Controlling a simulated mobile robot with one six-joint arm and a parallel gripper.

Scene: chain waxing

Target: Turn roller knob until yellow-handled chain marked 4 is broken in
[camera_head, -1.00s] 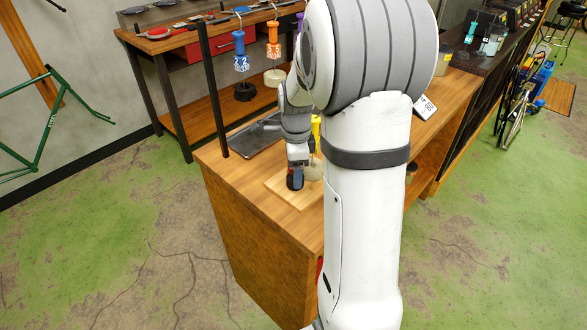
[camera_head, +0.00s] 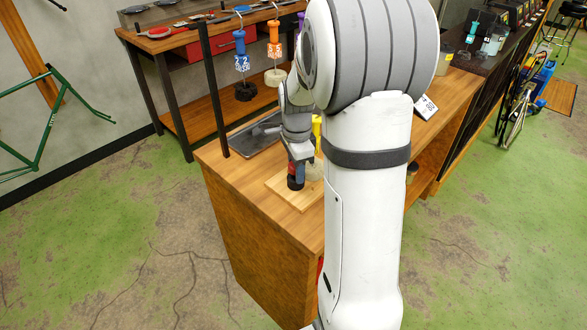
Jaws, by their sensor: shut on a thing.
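The yellow handle (camera_head: 317,128) shows only as a sliver between my wrist and my arm. Its number and most of its chain are hidden. A pale round piece (camera_head: 314,170) shows below it, partly hidden by my arm. My gripper (camera_head: 296,176) is over the wooden board (camera_head: 290,199), shut on a small dark knob (camera_head: 295,183) with a bit of red by it. The fingertips are small here, and the roller behind them is mostly hidden.
A blue handle marked 2 (camera_head: 239,45) and an orange handle (camera_head: 274,35) hang on hooks at the back bench, with chains below. A dark tray (camera_head: 256,133) lies behind the board. A black post (camera_head: 214,95) stands at the bench's left corner.

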